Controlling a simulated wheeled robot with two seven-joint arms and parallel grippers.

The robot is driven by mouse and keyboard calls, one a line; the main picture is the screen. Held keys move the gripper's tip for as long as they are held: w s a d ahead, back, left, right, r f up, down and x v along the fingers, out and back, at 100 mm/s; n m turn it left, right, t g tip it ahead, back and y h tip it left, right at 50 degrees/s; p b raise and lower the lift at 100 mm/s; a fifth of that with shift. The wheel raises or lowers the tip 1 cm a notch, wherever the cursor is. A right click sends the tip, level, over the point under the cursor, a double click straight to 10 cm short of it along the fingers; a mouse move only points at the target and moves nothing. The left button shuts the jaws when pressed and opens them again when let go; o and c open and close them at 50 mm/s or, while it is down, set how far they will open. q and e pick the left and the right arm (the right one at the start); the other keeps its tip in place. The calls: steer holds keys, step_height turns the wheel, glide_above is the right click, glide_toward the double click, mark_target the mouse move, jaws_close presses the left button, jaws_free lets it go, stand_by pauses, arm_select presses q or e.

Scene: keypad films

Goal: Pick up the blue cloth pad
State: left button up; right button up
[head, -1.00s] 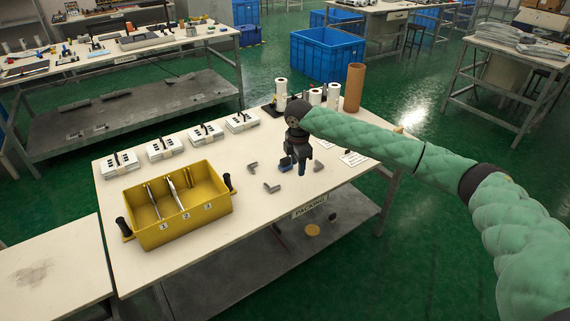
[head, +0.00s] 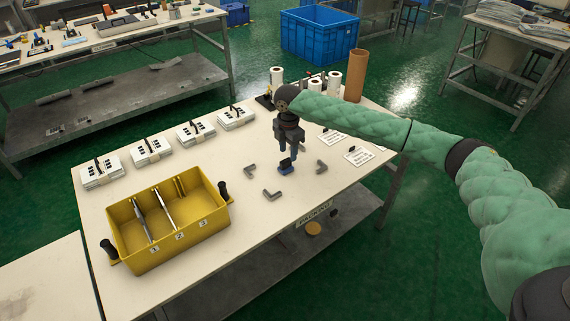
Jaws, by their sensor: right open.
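The blue cloth pad (head: 286,168) is a small dark blue block on the white table (head: 235,240), right of the middle. My right gripper (head: 288,157) points straight down directly over the pad. Its jaws are open, and the fingertips are at or just above the pad's top. I cannot tell whether they touch it. The fingers partly hide the pad's back. My left gripper is out of view.
Grey angle brackets (head: 272,195) lie close around the pad. A yellow divided bin (head: 140,265) stands at the left front. Stacks of white films (head: 152,152) line the back left. White rolls (head: 334,80) and a brown tube (head: 355,76) stand behind the gripper.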

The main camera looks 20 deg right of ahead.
mark_target(285, 160)
steer(key=shift+w+f, duration=0.2)
steer(key=shift+f, duration=0.45)
steer(key=f, duration=0.1)
steer(key=f+p, duration=0.1)
steer(key=f, duration=0.2)
steer(key=shift+w+a, duration=0.15)
steer(key=shift+a, duration=0.15)
steer(key=shift+f, duration=0.4)
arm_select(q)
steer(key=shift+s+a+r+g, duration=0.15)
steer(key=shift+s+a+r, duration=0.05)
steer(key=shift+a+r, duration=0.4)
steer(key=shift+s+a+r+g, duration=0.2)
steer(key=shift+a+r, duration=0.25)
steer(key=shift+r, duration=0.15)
arm_select(e)
steer(key=c, duration=0.7)
steer(key=shift+r, duration=0.15)
